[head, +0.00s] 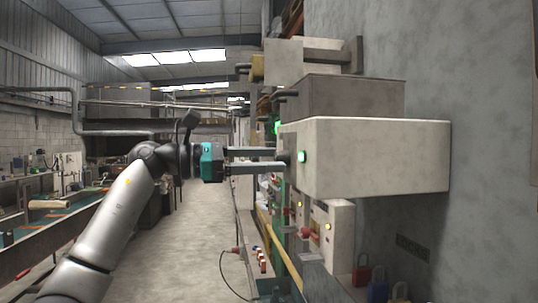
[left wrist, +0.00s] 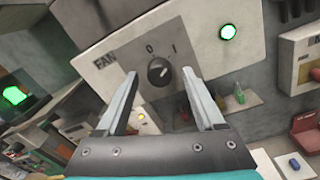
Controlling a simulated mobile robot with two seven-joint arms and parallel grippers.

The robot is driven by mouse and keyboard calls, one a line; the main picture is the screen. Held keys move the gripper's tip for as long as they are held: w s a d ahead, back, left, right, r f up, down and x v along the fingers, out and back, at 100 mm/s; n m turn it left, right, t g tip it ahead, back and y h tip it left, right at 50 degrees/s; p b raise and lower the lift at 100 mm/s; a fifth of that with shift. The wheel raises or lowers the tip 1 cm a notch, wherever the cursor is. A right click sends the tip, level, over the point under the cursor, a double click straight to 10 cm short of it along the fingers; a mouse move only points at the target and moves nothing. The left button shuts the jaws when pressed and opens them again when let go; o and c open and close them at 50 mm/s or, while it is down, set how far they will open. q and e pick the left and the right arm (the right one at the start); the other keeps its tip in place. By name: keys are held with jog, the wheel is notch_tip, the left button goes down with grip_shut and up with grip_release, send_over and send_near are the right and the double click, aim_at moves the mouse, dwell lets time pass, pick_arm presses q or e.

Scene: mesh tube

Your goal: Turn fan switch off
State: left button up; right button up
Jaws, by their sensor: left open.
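The fan switch is a round black knob (left wrist: 158,72) on a pale panel (left wrist: 200,55) in the left wrist view. The panel reads FAN, with 0 and I above the knob. A small light mark on the knob seems to point up and right, toward the I. A green lamp (left wrist: 228,32) is lit on the same panel. My left gripper (left wrist: 160,76) is open, its fingers on either side of the knob; contact cannot be told. In the head view my left gripper (head: 279,160) reaches the near face of the white box (head: 375,157), where the knob is hidden. My right gripper is not in view.
A grey box (head: 345,97) sits behind the white box on the wall. Lower boxes with small lamps (head: 327,225) and several padlocks (head: 362,272) are below. Another green-lit box (left wrist: 15,95) stands left in the wrist view. The aisle floor (head: 195,225) is clear.

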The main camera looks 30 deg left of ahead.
pick_arm(q)
jog(key=shift+w+d, duration=0.2)
jog(key=shift+d, duration=0.05)
jog(key=shift+c, duration=0.3)
grip_shut()
